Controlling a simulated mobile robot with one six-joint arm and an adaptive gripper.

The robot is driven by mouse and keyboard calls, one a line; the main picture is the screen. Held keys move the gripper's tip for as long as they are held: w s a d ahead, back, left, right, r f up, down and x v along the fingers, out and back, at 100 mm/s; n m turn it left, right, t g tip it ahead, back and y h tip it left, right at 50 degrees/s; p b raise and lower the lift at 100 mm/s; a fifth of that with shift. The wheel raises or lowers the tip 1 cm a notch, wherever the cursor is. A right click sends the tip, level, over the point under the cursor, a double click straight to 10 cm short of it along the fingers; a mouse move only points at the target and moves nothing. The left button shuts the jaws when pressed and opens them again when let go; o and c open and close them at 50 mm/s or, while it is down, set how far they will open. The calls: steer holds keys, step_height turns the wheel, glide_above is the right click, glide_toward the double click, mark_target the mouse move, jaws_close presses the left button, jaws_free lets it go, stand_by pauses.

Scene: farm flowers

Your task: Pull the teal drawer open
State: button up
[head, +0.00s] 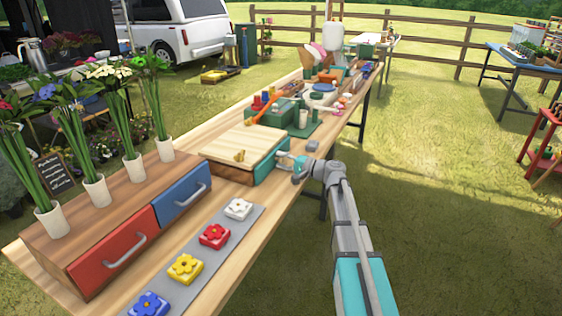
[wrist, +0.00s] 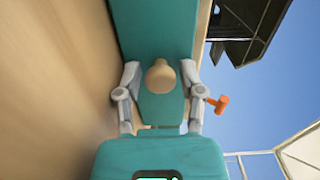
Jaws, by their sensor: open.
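The teal drawer (head: 266,165) is the front of a low wooden box with a pale top (head: 243,140), on the long table. Its teal front (wrist: 155,25) fills the upper middle of the wrist view. A round wooden knob (wrist: 160,77) stands out from it. My gripper (head: 285,160) is at the drawer front; in the head view it hides the knob. In the wrist view my gripper (wrist: 160,68) is open, with one finger on each side of the knob and a visible gap to each. The drawer looks shut.
A wooden chest with a red drawer (head: 112,250) and a blue drawer (head: 182,200) stands at the left, with flower vases on top. A grey mat (head: 210,255) holds several flower blocks.

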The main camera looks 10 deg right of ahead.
jaws_close()
stand_by(0.3)
steer(key=shift+s, duration=0.15)
